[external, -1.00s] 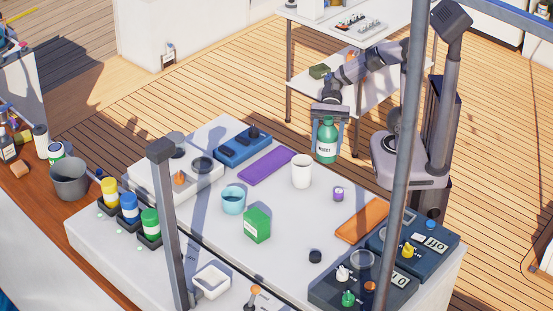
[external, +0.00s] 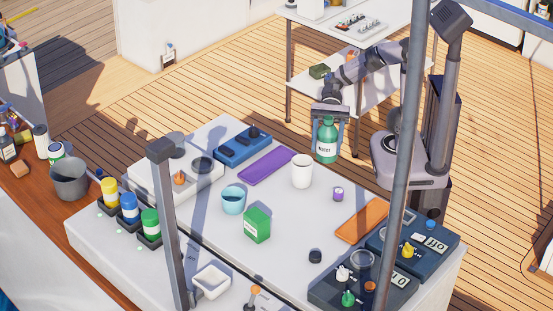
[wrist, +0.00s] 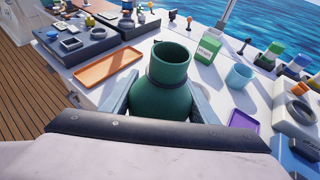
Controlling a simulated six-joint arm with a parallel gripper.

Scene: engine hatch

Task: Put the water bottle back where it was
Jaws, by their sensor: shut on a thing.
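The green water bottle (external: 326,143) with a white label is upright between the fingers of my gripper (external: 328,132), which is shut on it. In the external view it is at the table's far edge, behind the white cup; I cannot tell whether its base touches anything. In the wrist view the bottle's open neck (wrist: 169,68) faces the camera, with my gripper's fingers (wrist: 160,100) on both sides. The lower part of the bottle is hidden there by the gripper body.
A white cup (external: 302,172) stands near the bottle on the white table (external: 285,225). A purple tray (external: 266,166) and an orange tray (external: 361,220) lie flat and empty to either side. A green box (external: 257,224) and a light blue cup (external: 233,199) stand further forward.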

